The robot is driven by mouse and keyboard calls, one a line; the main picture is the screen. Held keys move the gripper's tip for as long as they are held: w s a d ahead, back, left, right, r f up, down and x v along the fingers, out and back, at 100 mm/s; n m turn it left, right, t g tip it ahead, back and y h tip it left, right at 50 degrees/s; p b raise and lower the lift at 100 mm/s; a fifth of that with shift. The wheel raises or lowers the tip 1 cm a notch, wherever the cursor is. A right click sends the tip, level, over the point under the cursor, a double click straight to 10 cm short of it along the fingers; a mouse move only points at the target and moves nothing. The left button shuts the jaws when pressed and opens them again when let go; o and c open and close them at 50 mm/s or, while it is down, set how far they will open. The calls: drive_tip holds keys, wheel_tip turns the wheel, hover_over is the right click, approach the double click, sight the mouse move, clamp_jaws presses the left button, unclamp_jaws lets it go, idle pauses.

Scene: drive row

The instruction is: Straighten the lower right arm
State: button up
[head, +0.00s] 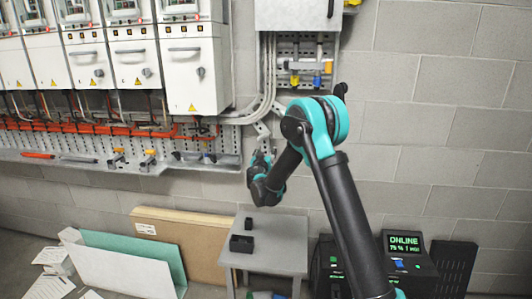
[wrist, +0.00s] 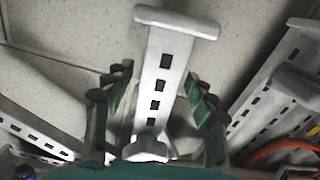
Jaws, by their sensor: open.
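A grey slotted metal arm (wrist: 163,62) with a wide end plate runs up the middle of the wrist view, its top leaning slightly right. It appears to be the lower right arm, but I cannot tell for sure. My gripper (wrist: 157,80) is open, with one green-and-black finger on each side of this arm and gaps visible beside it. In the head view my gripper (head: 262,160) is at the wall beside the right end of the shelf, below a small grey bracket (head: 262,130). My gripper and wrist hide much of the spot there.
Another slotted grey rail (wrist: 280,95) lies close on the right in the wrist view. White drive cabinets (head: 195,75) stand above orange cables at left. A grey table (head: 280,240) with black bins stands below. Bare block wall (head: 440,120) is at right.

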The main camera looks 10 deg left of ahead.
drive_tip(key=shift+w, duration=0.35)
drive_tip(key=shift+c, duration=0.2)
clamp_jaws()
